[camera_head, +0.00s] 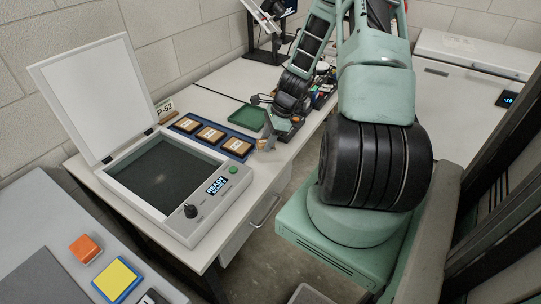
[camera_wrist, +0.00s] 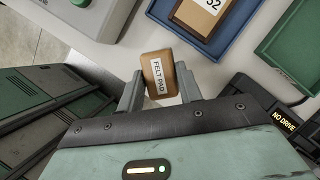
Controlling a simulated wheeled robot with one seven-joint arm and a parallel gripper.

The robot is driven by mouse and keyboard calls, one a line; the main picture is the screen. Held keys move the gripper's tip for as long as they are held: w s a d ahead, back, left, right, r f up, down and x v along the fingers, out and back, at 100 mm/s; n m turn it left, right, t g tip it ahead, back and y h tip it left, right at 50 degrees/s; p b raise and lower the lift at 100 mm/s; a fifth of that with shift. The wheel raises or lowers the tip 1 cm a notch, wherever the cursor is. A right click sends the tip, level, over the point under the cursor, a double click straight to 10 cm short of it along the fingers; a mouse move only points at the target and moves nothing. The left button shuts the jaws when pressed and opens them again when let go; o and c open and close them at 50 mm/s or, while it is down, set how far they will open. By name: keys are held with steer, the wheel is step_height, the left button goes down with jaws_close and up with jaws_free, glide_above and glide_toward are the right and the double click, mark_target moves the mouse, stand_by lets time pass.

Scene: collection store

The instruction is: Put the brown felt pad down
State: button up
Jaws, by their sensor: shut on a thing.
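The brown felt pad (camera_wrist: 157,77) has a white label reading FELT PAD and is gripped between the two fingers of my gripper (camera_wrist: 158,88) in the wrist view. It is over the white bench top (camera_wrist: 110,52), near its front edge. I cannot tell whether it touches the surface. In the head view my gripper (camera_head: 268,130) is at the bench edge, just right of the blue tray. The pad is small and hard to make out there.
A blue tray (camera_head: 183,128) with several brown labelled blocks lies left of my gripper. A green tray (camera_head: 247,117) lies behind it. A scanner-like box (camera_head: 205,219) with a raised white lid and a READY display stands at the left. Dark items crowd the bench farther right.

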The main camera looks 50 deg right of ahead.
mark_target(267, 161)
steer(key=shift+f, duration=2.9)
steer(key=shift+f, duration=0.15)
steer(key=o, duration=1)
